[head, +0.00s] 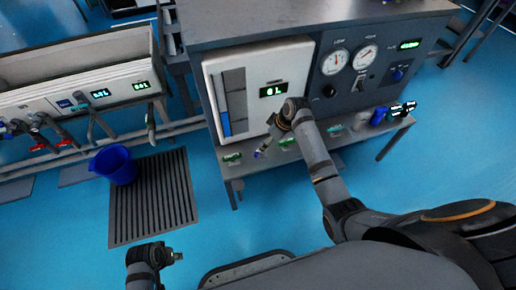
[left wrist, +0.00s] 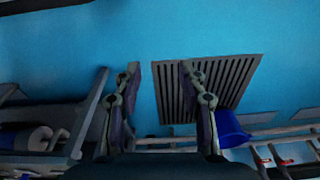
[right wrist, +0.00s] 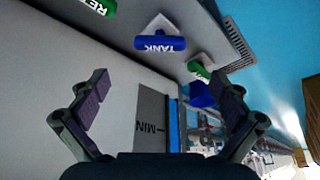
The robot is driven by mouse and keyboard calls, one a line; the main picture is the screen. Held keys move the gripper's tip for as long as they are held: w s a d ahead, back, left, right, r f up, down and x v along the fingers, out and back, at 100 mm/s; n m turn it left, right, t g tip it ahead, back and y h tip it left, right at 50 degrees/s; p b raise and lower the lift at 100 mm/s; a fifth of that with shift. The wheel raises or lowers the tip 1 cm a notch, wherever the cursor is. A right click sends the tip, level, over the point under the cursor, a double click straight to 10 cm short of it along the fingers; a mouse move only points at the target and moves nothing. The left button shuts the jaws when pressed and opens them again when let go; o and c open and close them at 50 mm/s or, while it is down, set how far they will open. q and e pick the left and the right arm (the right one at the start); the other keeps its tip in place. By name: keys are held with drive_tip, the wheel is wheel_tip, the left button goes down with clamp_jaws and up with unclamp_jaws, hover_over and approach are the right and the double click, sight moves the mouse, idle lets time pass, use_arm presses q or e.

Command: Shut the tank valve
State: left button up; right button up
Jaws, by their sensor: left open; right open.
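The tank valve (right wrist: 158,43) has a blue handle marked TANK on a pale plate. In the right wrist view it lies beyond my fingertips, above the middle. My right gripper (right wrist: 167,90) is open and empty, apart from the handle. In the head view my right arm reaches to the front of the grey cabinet (head: 310,22), and its gripper largely covers the valve area. My left gripper (left wrist: 160,66) is open and empty over the floor; in the head view it is low on the left, with its fingers barely visible.
Green handles flank the tank valve: one (right wrist: 97,5) on one side, another (right wrist: 200,68) on the other. The white gauge panel (head: 217,70) stands behind, its display reading about 6 L. Blue floor is open around.

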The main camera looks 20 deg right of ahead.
drive_tip(key=b+x, duration=0.2)
drive_tip(key=x, duration=0.5)
drive_tip(key=shift+d+f+b, duration=0.1)
drive_tip(key=shift+f+b, duration=0.2)
use_arm(q)
wheel_tip(320, 180, up, 7)
drive_tip(key=d, duration=0.2)
drive_tip(key=shift+s+f+h, duration=0.15)
drive_tip(key=shift+f+h, duration=0.05)
drive_tip(key=shift+h, duration=0.1)
use_arm(e)
drive_tip(key=shift+w+f, duration=0.1)
drive_tip(key=shift+f, duration=0.25)
drive_tip(key=shift+c, duration=0.4)
